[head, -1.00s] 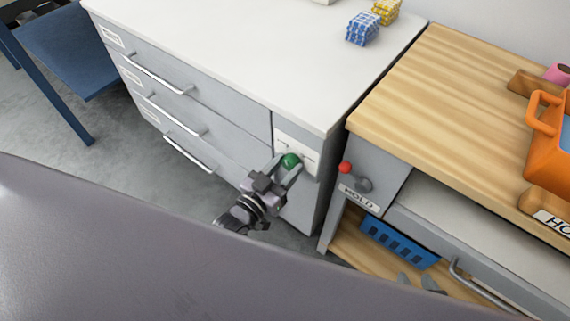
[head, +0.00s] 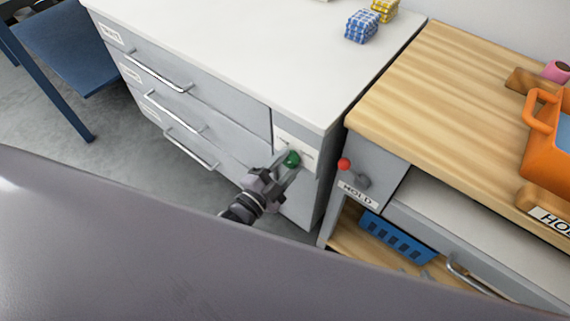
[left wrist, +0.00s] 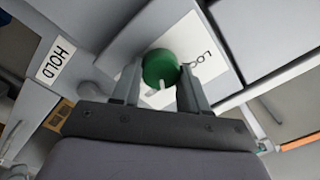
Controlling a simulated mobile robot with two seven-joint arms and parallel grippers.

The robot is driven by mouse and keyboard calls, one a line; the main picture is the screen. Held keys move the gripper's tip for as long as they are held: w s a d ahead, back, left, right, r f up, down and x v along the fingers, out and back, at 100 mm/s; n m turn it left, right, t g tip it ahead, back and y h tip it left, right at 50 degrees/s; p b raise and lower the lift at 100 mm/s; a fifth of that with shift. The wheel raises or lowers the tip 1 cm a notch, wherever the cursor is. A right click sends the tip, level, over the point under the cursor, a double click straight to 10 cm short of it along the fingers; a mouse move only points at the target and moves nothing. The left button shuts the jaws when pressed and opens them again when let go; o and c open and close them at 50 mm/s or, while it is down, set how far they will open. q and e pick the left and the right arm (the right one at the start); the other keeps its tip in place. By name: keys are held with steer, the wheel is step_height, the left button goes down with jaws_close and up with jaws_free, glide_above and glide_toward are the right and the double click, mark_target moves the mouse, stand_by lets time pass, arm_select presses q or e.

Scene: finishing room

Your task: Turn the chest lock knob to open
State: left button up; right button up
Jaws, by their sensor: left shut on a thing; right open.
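The round green lock knob (head: 292,159) sits on a white label plate (head: 282,142) at the right end of the grey chest's front (head: 215,125). My left gripper (head: 287,165) is shut on the knob, one finger on each side. In the left wrist view the knob (left wrist: 160,68) is between the fingertips, with a white pointer on it. The plate there (left wrist: 205,50) has partly hidden lettering beginning "LO".
A wooden-topped bench (head: 440,85) stands right of the chest, with a red-tipped lever (head: 345,164) and a HOLD label (head: 358,194). A blue basket (head: 397,238) is below. An orange container (head: 550,150) sits on the bench, and a blue-checked block (head: 361,27) on the chest.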

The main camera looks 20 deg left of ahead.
arm_select(q)
steer(key=shift+m, duration=1.1)
steer(key=o, duration=1.1)
steer(key=shift+c, duration=0.2)
steer(key=v, duration=0.7)
steer(key=shift+s, duration=0.1)
